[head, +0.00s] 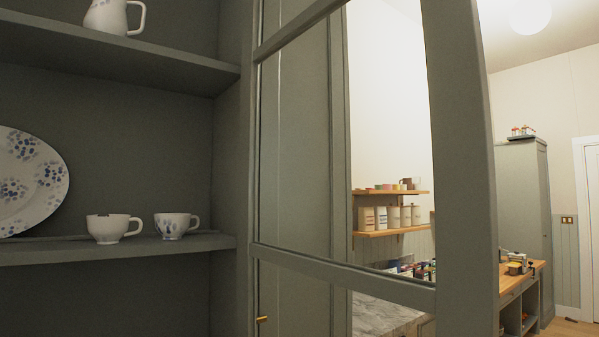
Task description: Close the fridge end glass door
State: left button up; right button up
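A grey-green framed glass door (463,170) stands open in the head view, its frame running from the middle to the right. The room shows through its glass panes. Its left side meets the cabinet beside the open shelves, and a crossbar (340,274) runs across its lower part. A small brass knob or latch (262,319) shows low at the left of the lower pane. Neither of my grippers is in view, so their place relative to the door is hidden.
Open shelves (120,250) at the left hold a patterned plate (30,180), two cups (113,228) and a jug (114,16). A marble counter (385,316) lies behind the door. A wooden-topped counter (520,280) and a tall cabinet (524,200) stand at the right.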

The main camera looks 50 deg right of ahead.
aim_at(463, 298)
jog(key=l, duration=0.8)
jog(key=k+l, duration=0.15)
jog(key=l, duration=1.4)
jog(key=k, duration=0.05)
